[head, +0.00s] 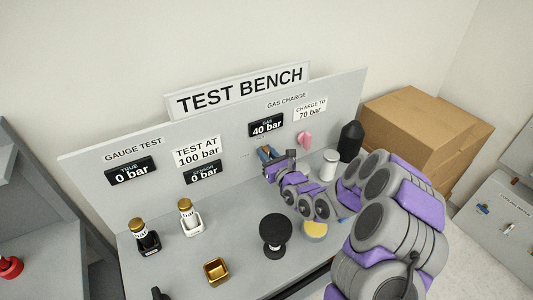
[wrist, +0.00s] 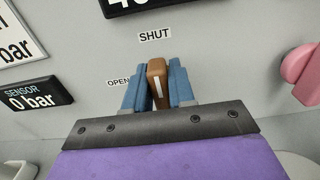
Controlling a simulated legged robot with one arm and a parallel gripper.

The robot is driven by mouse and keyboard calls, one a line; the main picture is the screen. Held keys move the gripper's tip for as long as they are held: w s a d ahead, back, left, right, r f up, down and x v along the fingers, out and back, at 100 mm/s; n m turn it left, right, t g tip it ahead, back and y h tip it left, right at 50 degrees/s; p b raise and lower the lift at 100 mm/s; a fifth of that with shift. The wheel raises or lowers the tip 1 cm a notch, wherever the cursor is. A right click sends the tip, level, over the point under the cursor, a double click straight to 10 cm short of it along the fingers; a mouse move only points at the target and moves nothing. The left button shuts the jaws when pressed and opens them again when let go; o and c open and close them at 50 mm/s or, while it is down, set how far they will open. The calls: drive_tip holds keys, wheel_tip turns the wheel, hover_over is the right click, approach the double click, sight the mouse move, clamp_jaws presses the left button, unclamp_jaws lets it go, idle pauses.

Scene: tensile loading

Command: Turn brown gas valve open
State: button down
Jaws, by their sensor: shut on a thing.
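The brown gas valve (wrist: 157,68) is on the upright grey panel in the wrist view. Its handle stands nearly upright, and its white mark points up toward the SHUT label (wrist: 154,35). The OPEN label (wrist: 117,83) is to its left, partly covered by a finger. My gripper (wrist: 157,88) is shut on the brown handle, one blue finger on each side. In the head view my gripper (head: 267,153) reaches the panel below the gas display (head: 266,125), which reads 40 bar. The valve is mostly hidden there.
A pink knob (head: 305,140) is on the panel to the right of the valve. A white cylinder (head: 329,165) and a black bottle (head: 350,141) stand near my arm. A black round knob (head: 275,229) and two gold-capped gauges (head: 186,205) are on the bench.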

drive_tip(key=shift+r+p, duration=0.1)
drive_tip(key=shift+p, duration=0.4)
drive_tip(key=n+p, duration=0.1)
drive_tip(key=p, duration=0.2)
drive_tip(key=n+p, duration=0.2)
drive_tip(key=p, duration=0.1)
drive_tip(key=shift+s+a+r+p, duration=0.2)
drive_tip(key=shift+a+p, duration=0.1)
drive_tip(key=shift+p, duration=0.1)
drive_tip(key=shift+s+a+f+n+p, duration=0.15)
drive_tip(key=shift+f+n+p, duration=0.15)
drive_tip(key=shift+n+p, duration=1.3)
drive_tip(key=shift+s+a+f+n+p, duration=0.1)
drive_tip(key=shift+a+f+n+p, duration=0.2)
drive_tip(key=shift+n+p, duration=1.25)
drive_tip(key=shift+s+a+f+n+p, duration=0.15)
drive_tip(key=shift+f+n+p, duration=0.2)
drive_tip(key=shift+n+p, duration=1.25)
drive_tip(key=shift+d+n+b, duration=0.1)
drive_tip(key=shift+n+b, duration=0.4)
drive_tip(key=shift+n, duration=0.05)
